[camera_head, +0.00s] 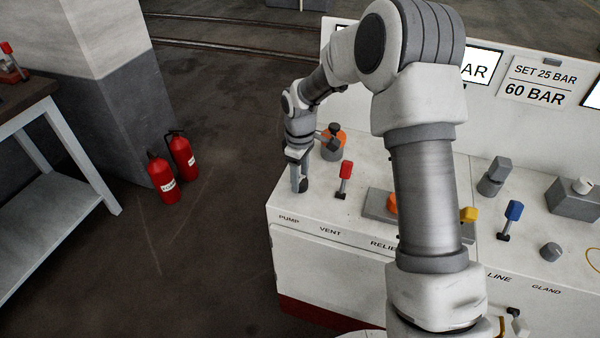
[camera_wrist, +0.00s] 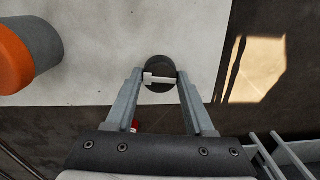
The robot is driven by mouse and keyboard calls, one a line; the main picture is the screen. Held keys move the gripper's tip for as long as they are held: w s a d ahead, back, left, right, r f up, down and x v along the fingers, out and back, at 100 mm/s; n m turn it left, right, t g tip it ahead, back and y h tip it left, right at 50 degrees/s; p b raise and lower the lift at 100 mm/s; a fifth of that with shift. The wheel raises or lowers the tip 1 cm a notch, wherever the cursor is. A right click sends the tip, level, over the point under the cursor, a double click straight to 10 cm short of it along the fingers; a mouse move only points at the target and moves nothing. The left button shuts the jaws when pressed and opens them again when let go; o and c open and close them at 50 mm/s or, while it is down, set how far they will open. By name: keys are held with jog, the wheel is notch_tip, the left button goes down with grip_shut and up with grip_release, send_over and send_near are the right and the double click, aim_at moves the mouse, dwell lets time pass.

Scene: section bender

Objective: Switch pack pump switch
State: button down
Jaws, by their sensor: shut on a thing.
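The pump switch is a round dark knob (camera_wrist: 158,65) with a pale pointer bar across it. It stands near the left corner of the white console (camera_head: 320,215), behind the printed word PUMP (camera_head: 289,219). My gripper (camera_head: 300,186) reaches down to it from above. In the wrist view, the fingers of my gripper (camera_wrist: 160,77) are on either side of the knob and shut on it. The pointer bar lies nearly crosswise between the fingertips. In the head view the fingers hide most of the knob.
A red lever (camera_head: 345,172) stands just right of my gripper, near VENT. An orange-topped grey part (camera_head: 333,145) is close behind; it also shows in the wrist view (camera_wrist: 30,50). Fire extinguishers (camera_head: 163,180) stand on the floor to the left. My arm hides the console's middle.

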jog(key=shift+n, duration=0.6)
jog(key=shift+p, duration=0.3)
jog(key=shift+c, duration=1.3)
grip_release()
jog(key=shift+r, duration=0.1)
notch_tip(320, 180, up, 17)
jog(key=p, duration=0.2)
jog(key=shift+r+p, duration=0.15)
jog(key=shift+p, duration=0.25)
jog(key=shift+r, duration=0.1)
